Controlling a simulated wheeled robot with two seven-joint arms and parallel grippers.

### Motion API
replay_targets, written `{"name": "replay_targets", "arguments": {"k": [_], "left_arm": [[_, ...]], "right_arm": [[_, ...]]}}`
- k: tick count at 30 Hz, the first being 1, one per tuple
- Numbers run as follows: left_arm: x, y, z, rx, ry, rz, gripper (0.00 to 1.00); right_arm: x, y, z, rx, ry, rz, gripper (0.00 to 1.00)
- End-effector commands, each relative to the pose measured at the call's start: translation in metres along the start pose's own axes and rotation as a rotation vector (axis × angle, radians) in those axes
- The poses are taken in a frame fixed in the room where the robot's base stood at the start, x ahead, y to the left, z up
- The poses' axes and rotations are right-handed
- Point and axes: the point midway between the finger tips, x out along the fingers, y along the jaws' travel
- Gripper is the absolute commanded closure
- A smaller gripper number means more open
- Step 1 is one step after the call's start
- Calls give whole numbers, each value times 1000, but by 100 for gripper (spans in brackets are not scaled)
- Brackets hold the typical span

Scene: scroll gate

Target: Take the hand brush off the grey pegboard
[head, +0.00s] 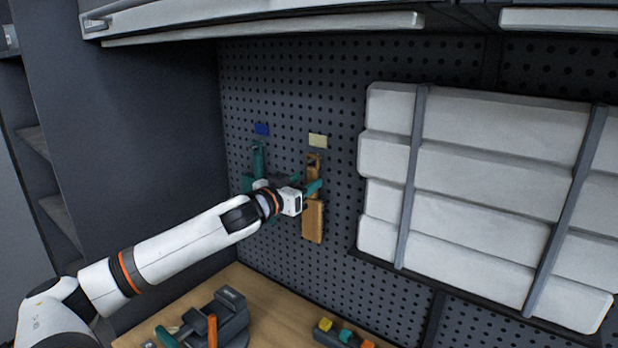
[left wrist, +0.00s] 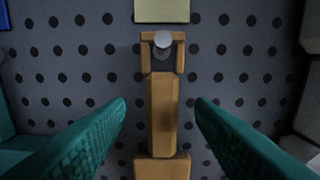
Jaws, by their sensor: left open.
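The hand brush (head: 313,220), tan-brown with a looped top, hangs upright on the grey pegboard (head: 290,90) below a pale yellow label. In the left wrist view the brush (left wrist: 162,105) hangs by its loop on a round peg (left wrist: 163,42). My left gripper (left wrist: 161,112) is open, with its teal fingers on either side of the handle and gaps on both sides. In the head view, the gripper and wrist hide part of the brush. My right gripper is not in view.
A teal tool (head: 258,158) hangs left of the brush under a blue label (head: 262,129). White stacked panels (head: 465,165) stand out from the board at the right. Several tools lie on the wooden bench (head: 280,300) below. A white cabinet edge (head: 270,28) overhangs above.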

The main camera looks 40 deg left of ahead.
Motion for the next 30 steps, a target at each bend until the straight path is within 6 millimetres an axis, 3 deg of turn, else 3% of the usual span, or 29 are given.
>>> {"name": "replay_targets", "arguments": {"k": [9, 22, 23, 30], "left_arm": [[20, 0, 2, -2, -2, 0, 51], [25, -1, 0, 1, 0, -2, 51], [25, -1, 0, 1, 0, -2, 53], [25, -1, 0, 0, 0, -2, 92]], "right_arm": [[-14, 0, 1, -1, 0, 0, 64], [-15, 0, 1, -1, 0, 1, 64], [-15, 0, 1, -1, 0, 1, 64], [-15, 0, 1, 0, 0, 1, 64]]}}
